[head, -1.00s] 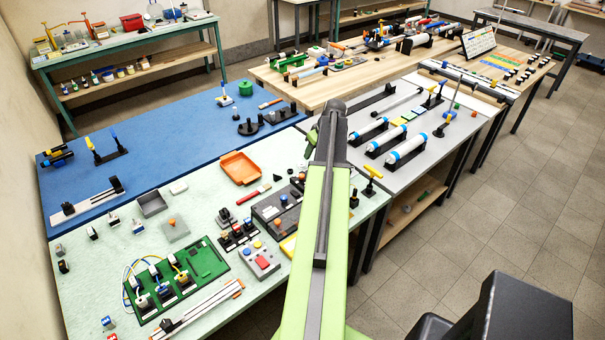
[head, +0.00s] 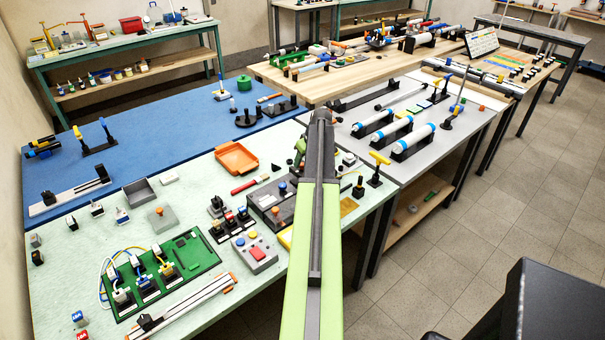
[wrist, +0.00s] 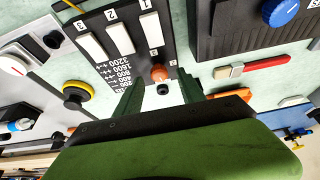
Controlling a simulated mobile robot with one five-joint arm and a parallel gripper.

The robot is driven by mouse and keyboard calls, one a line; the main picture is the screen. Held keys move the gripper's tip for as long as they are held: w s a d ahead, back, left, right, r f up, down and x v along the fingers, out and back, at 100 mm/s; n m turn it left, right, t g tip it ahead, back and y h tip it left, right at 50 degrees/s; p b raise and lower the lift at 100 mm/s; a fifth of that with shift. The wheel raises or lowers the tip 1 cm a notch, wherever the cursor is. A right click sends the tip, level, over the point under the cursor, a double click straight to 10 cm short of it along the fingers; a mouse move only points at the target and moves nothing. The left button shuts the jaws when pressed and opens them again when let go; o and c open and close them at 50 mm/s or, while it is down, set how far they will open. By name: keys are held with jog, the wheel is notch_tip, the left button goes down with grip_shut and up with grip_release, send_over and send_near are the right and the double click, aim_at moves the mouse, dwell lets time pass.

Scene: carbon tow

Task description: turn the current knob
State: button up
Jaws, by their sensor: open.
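In the wrist view an orange knob (wrist: 159,74) stands on a dark panel with white numbered switches (wrist: 120,40) and a column of printed numbers. A blue knob (wrist: 281,11) sits on another dark panel at the upper right. I cannot read which knob is marked for current. My gripper (wrist: 161,92) is open; its two dark green fingers lie either side of a small dark round part just below the orange knob. I see nothing held. In the head view the orange knob (head: 277,212) and blue knob (head: 283,187) show left of my arm; my fingertips are mostly hidden.
The pale green bench (head: 75,290) is crowded: a green circuit board (head: 195,250), a grey button box (head: 256,256) and an orange tray (head: 237,157) stand near.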

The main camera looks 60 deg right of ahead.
jog(key=shift+w+d+f, duration=0.1)
jog(key=shift+w+f, duration=0.1)
jog(key=shift+f, duration=0.45)
jog(key=shift+r, duration=0.1)
grip_shut()
jog(key=shift+m+g+h, duration=0.3)
jog(key=shift+m, duration=0.8)
